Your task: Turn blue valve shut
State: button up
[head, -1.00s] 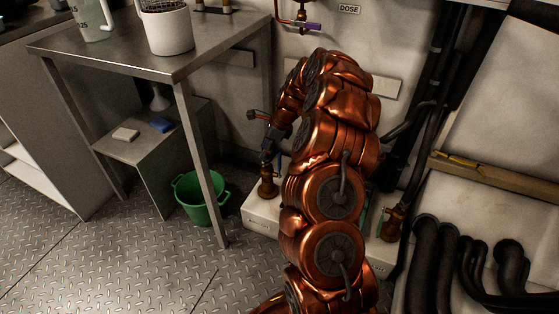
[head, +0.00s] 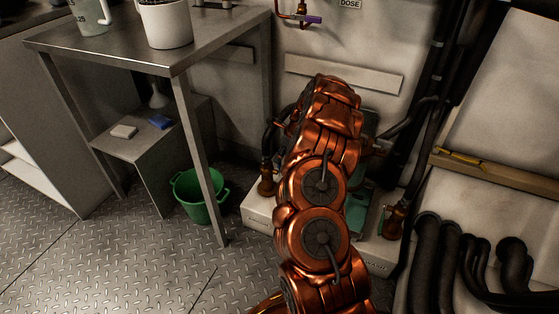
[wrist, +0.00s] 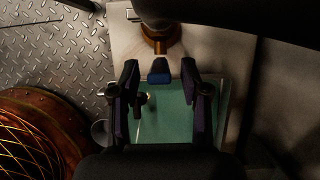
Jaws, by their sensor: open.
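The blue valve handle (wrist: 159,71) shows in the wrist view as a short dark-blue lever end below a brass fitting (wrist: 160,38). My gripper (wrist: 160,80) is open, with one finger on each side of the blue handle. The handle lies between the fingertips, with a visible gap to either finger. I cannot tell whether the fingers are level with it in depth. In the head view my copper-coloured arm hides the gripper and the blue valve.
A teal panel (wrist: 165,118) lies behind the fingers. In the head view, a brass fitting (head: 267,186) and another (head: 394,222) stand beside my arm. A green bucket (head: 200,196) and a steel table (head: 130,45) are at the left. A purple-handled valve (head: 308,19) is above.

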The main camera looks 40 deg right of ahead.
jog(key=shift+x, duration=1.1)
grip_shut()
